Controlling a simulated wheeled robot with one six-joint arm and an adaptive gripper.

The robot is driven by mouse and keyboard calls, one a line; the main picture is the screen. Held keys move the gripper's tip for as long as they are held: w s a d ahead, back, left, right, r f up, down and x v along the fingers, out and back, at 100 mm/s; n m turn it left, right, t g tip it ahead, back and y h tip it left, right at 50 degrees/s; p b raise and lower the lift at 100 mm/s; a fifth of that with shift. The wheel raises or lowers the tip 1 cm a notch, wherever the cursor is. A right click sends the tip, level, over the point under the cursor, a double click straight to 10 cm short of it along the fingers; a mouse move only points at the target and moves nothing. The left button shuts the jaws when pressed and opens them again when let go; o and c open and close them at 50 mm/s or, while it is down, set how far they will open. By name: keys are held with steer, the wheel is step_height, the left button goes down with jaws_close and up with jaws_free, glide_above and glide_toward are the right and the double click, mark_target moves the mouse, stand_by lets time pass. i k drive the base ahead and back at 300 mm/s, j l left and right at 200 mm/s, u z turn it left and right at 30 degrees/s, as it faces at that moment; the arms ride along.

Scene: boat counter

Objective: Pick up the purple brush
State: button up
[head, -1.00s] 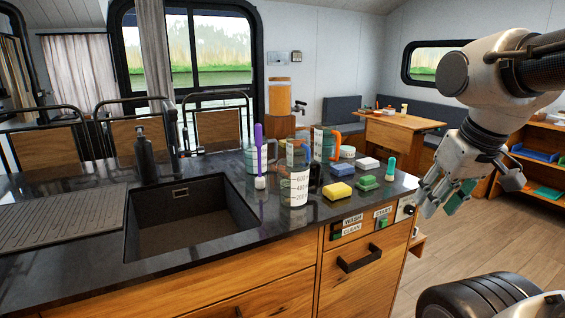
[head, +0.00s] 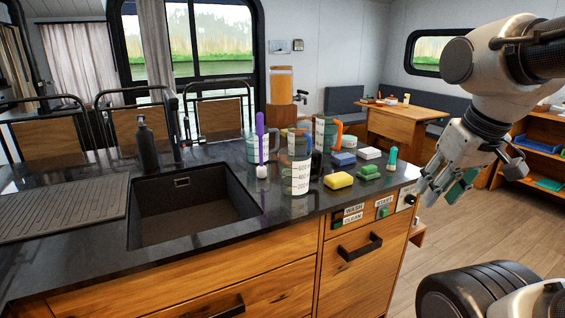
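The purple brush (head: 260,138) stands upright on the dark counter (head: 225,238), its white bristle head down and its purple handle up. It is to the right of the sink, just left of a clear measuring jug (head: 299,172). A grey-clear jug stands behind it. My gripper (head: 449,190) hangs at the right, beyond the counter's right end, well apart from the brush. Its fingers point down, with green pads showing. I cannot tell from this angle how far apart the fingers are, and I see nothing held.
A yellow sponge (head: 338,180), a green sponge (head: 369,173), a white block (head: 369,153), a teal-handled brush (head: 392,158) and more jugs crowd the counter's right part. The sink (head: 190,213) and a black soap dispenser (head: 146,148) are left. Open floor lies right.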

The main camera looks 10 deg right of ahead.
mark_target(261, 171)
steer(key=i+l+u, duration=0.6)
steer(key=i, duration=0.2)
